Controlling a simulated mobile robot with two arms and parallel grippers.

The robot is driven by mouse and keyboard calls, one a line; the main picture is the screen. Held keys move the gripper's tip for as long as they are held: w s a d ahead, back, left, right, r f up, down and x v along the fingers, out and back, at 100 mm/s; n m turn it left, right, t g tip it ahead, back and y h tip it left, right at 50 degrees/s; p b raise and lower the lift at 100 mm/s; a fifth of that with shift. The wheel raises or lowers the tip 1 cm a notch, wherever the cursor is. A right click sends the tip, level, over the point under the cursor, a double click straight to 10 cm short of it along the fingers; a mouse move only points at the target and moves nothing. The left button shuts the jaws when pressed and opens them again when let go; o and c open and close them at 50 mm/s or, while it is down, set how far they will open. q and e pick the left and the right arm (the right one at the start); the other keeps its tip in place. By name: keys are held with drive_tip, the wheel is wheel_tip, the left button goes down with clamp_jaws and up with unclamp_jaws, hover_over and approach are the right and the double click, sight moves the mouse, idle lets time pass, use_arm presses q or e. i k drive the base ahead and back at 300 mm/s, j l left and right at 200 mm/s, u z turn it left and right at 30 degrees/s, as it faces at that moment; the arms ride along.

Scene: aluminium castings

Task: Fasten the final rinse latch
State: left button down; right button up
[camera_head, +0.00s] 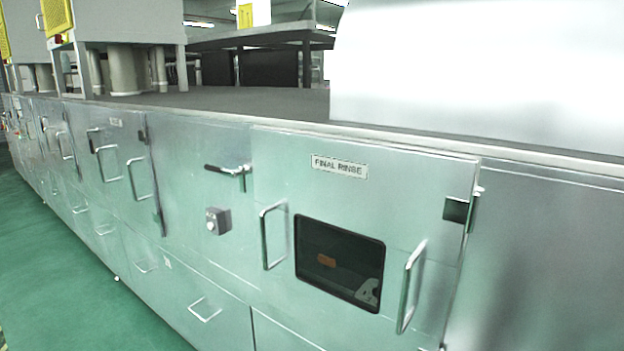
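The final rinse door (360,205) is a steel panel labelled "FINAL RINSE" on the right of the long cabinet. The latch (228,170) is a lever with a black grip at the door's upper left edge. Its grip points left, roughly level, over the neighbouring panel, and its metal end sits near the door edge. I cannot tell from here whether it is engaged. The door looks shut or nearly shut against the frame. It has a left handle (265,237), a right handle (411,287) and a dark window (339,262). Neither of my grippers is in view.
A small grey knob box (218,221) sits below and left of the latch. A dark fitting (456,210) is at the door's right edge. More doors and handles run along the cabinet to the left. The green floor (70,285) in front is clear.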

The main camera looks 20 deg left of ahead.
sight(247, 169)
drive_tip(key=u, duration=1.3)
